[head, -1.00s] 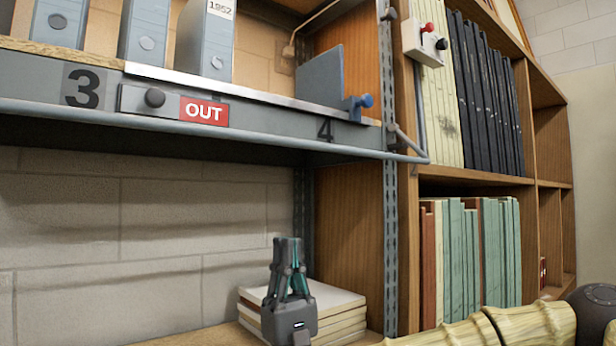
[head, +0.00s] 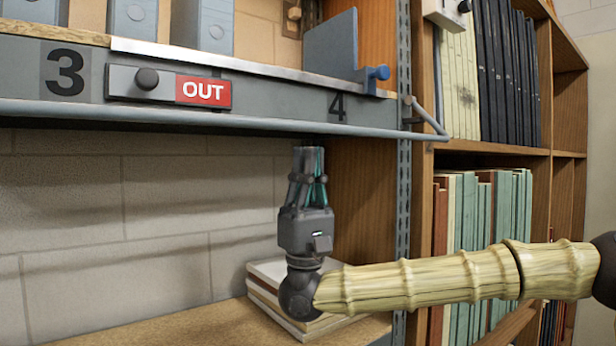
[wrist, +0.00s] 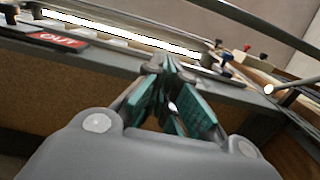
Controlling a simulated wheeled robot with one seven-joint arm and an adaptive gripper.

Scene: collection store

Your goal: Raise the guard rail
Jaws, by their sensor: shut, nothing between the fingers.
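The guard rail (head: 200,117) is a grey-blue tube running level along the front of the shelf, low against its grey edge strip. Its right end bends at a bracket by the perforated post. My gripper (head: 308,150) points upward below the shelf, under the stretch of rail near the number 4. Its dark fingers with teal pads are closed together and empty. The tips appear a little below the rail; I cannot tell their exact depth from it. The wrist view also shows my gripper (wrist: 168,64) in front of the shelf edge.
A sliding plate with a black knob and red OUT sign (head: 203,91) is on the edge strip. A blue-knobbed bookend (head: 332,48) and grey box files (head: 205,25) stand above. A stack of books (head: 275,290) lies behind my wrist.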

